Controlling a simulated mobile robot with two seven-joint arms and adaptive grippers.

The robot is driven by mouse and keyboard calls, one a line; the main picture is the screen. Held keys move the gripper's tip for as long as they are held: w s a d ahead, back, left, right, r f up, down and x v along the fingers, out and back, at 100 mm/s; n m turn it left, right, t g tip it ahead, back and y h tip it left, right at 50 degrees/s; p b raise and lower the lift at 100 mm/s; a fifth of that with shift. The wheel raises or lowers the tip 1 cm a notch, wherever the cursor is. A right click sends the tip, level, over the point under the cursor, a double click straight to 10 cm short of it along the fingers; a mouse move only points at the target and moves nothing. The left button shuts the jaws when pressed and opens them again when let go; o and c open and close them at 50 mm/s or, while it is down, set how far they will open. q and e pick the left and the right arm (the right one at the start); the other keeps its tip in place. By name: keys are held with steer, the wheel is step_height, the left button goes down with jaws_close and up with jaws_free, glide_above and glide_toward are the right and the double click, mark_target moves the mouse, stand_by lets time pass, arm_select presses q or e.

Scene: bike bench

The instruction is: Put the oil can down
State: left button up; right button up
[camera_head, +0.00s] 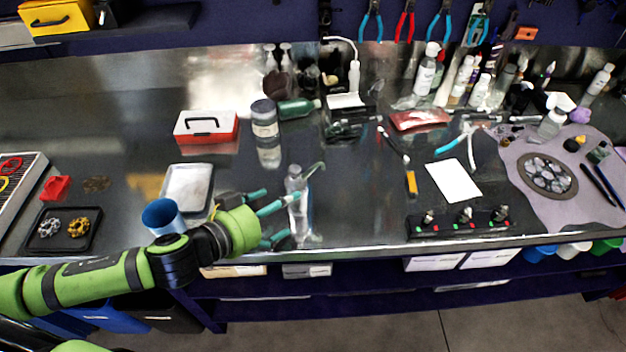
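My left gripper (285,217) reaches in from the left over the front of the bench, its teal fingers spread apart. A pale, see-through bottle with a thin spout (295,184), which looks like the oil can, stands upright at the fingertips near the front edge. Its lower part blends with its reflection on the shiny top. I cannot tell whether the fingers touch it. My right gripper is not in view.
A blue cup (162,214) and a pale tray (187,188) are near my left arm. A red-and-white box (207,127) and a grey canister (265,122) stand behind. A white sheet (454,180) lies to the right. Bare bench top lies right of the bottle.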

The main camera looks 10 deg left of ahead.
mark_target(305, 189)
arm_select(q)
steer(key=shift+w+d, duration=0.2)
steer(key=shift+w, duration=0.25)
steer(key=shift+w+d+p, duration=0.2)
steer(key=shift+w+p, duration=0.1)
steer(key=shift+p, duration=0.25)
steer(key=shift+w+d+r+p, duration=0.1)
steer(key=shift+w+d+p, duration=0.25)
steer(key=shift+w+p, duration=0.4)
steer(key=x, duration=0.3)
steer(key=shift+w+d+f+p, duration=0.1)
steer(key=shift+w+f+p, duration=0.15)
steer(key=shift+p, duration=0.1)
steer(key=shift+s, duration=0.15)
steer(key=c, duration=1.8)
steer(key=shift+r, duration=0.1)
jaws_close()
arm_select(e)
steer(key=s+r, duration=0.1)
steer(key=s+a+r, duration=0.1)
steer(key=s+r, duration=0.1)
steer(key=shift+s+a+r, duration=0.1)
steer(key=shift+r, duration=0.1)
